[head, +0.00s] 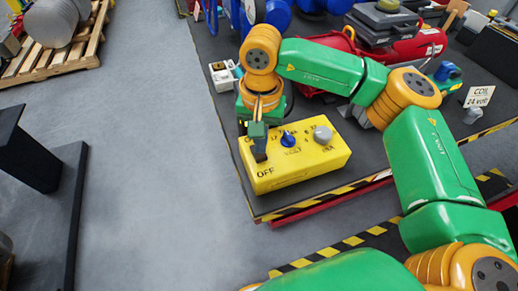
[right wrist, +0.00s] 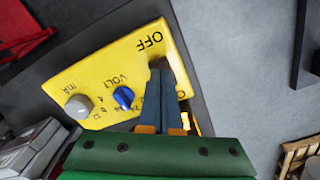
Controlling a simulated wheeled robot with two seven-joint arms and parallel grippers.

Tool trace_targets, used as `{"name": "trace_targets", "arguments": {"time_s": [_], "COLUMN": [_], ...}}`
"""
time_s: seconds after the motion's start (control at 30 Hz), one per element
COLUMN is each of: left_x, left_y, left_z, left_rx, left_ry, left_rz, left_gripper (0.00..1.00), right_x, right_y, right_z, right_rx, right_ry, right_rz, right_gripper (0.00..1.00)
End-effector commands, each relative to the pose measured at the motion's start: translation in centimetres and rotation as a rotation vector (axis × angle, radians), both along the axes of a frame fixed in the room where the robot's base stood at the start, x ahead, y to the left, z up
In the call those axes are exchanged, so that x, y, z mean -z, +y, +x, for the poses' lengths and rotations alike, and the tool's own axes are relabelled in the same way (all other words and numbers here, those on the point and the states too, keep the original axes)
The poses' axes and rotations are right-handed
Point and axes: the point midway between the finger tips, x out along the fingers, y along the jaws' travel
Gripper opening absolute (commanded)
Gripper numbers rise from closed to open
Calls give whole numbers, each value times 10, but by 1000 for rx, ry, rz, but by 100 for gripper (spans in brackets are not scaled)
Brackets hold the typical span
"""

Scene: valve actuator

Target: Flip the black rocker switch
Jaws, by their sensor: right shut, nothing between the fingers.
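The yellow control box (head: 315,165) lies on the dark table near its front edge, marked OFF near its left front corner. It also shows in the right wrist view (right wrist: 75,75), with a blue knob (right wrist: 123,97) and a grey knob (right wrist: 77,108). My right gripper (head: 260,157) points down at the box's left side, beside the OFF mark. Its fingers are closed together with nothing held, and their tips (right wrist: 160,65) are at or just above the panel. The black rocker switch is not clearly visible; the fingers seem to cover it. I cannot tell its position or any contact. My left gripper is out of view.
A white socket block (head: 222,76) stands behind the box at left. Red and blue equipment (head: 408,45) fills the back of the table. A COIL 24 volt sign (head: 479,97) stands at right. Black-and-yellow tape (head: 345,189) marks the table's front edge.

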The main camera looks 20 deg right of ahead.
Motion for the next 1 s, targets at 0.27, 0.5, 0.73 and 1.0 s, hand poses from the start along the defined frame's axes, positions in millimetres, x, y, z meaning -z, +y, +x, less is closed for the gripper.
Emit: {"name": "trace_targets", "arguments": {"time_s": [0.27,0.5,0.73,1.0], "left_x": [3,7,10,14], "left_y": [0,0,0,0], "left_z": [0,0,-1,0], "left_rx": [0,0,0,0], "left_ry": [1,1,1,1], "left_rz": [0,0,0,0], "left_gripper": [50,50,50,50], "right_x": [4,7,11,15], "right_y": [0,0,0,0], "right_z": [0,0,0,0], "right_rx": [0,0,0,0], "right_ry": [0,0,0,0], "right_rz": [0,0,0,0], "right_gripper": [0,0,0,0]}}
